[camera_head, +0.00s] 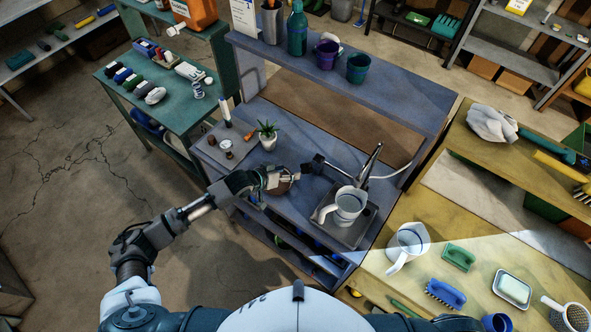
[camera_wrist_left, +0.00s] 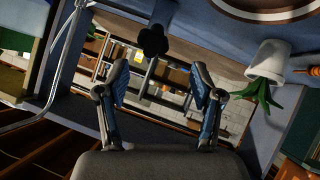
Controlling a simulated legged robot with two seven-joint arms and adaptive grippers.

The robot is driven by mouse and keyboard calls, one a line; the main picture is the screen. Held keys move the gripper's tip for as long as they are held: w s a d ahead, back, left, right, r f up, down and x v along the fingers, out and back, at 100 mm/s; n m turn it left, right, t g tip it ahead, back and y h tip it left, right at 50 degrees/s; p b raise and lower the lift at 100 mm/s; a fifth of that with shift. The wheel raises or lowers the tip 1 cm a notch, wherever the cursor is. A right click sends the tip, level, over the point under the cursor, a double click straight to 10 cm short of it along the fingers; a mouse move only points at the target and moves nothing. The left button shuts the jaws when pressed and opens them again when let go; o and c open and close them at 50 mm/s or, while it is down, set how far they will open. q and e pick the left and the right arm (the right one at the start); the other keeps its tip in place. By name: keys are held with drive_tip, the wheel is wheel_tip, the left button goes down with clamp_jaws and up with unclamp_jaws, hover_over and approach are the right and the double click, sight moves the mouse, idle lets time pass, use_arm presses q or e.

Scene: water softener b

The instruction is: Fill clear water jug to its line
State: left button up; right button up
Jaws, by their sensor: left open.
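A pale, see-through jug (camera_head: 347,207) stands upright in a grey square tray (camera_head: 362,229) on the blue-grey bench, below a metal tap (camera_head: 369,164). I cannot tell its water level or see a fill line. A second clear jug (camera_head: 409,244) is on the yellow table to the right. My left gripper (camera_head: 285,181) is open and empty above the bench, left of the tray and apart from the jug. A dark lobed knob (camera_wrist_left: 152,40) is beyond and between its open fingers (camera_wrist_left: 162,82) in the wrist view. My right gripper is not in view.
A potted plant (camera_head: 267,136) stands left of the tap; it also shows in the wrist view (camera_wrist_left: 268,62). A raised shelf (camera_head: 405,92) holds a bottle and cups.

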sight(304, 169)
use_arm(q)
drive_tip(key=x, duration=0.4)
drive_tip(key=shift+d, duration=0.35)
drive_tip(key=b+x, duration=0.4)
drive_tip(key=b, duration=0.1)
drive_tip(key=shift+s+d+f, duration=0.1)
drive_tip(key=shift+d+f, duration=0.05)
drive_tip(key=shift+d, duration=0.4)
drive_tip(key=shift+a+r+p, duration=0.15)
drive_tip(key=shift+r+p, duration=0.1)
drive_tip(key=shift+p, duration=0.1)
drive_tip(key=c, duration=0.3)
drive_tip(key=shift+a, duration=0.25)
drive_tip(key=c, duration=0.4)
drive_tip(key=shift+a, duration=0.2)
drive_tip(key=shift+a+r, duration=0.1)
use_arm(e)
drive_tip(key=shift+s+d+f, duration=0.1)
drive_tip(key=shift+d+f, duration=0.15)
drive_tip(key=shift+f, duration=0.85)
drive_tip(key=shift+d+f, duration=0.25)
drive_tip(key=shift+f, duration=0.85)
